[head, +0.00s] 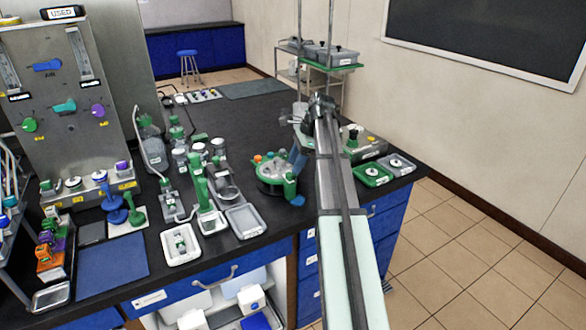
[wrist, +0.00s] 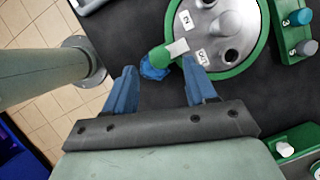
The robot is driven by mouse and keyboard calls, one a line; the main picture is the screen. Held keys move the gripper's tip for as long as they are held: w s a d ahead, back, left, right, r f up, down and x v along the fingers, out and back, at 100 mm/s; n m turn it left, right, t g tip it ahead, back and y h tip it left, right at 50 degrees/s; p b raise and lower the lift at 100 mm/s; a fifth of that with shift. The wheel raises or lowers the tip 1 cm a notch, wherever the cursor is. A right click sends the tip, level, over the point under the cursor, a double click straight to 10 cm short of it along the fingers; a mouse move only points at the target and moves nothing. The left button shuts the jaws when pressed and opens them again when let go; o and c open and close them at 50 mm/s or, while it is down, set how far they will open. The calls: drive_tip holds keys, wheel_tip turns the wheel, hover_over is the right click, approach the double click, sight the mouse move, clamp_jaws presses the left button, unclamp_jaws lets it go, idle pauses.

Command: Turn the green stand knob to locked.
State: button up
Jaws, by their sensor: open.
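A round stand with a green rim and a grey metal top (head: 275,172) sits on the black bench; it also shows in the wrist view (wrist: 222,38). A green knob (wrist: 160,57) with a pale tab sits at its edge in the wrist view, and a green upright part (head: 290,188) shows on that side in the head view. I cannot read any lock marking. My gripper (wrist: 160,86) is open and empty, its blue fingers apart, with the knob ahead of the gap between them. In the head view my gripper (head: 297,160) is beside the stand, partly hidden.
A blue piece (wrist: 153,70) lies close beside the green knob. Green blocks with coloured knobs (wrist: 292,30) stand at the right in the wrist view. Green trays (head: 372,175) lie near the bench's right edge; grey trays (head: 245,221) and bottles crowd the left.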

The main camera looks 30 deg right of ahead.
drive_tip(key=v, duration=1)
drive_tip(key=shift+r, duration=0.25)
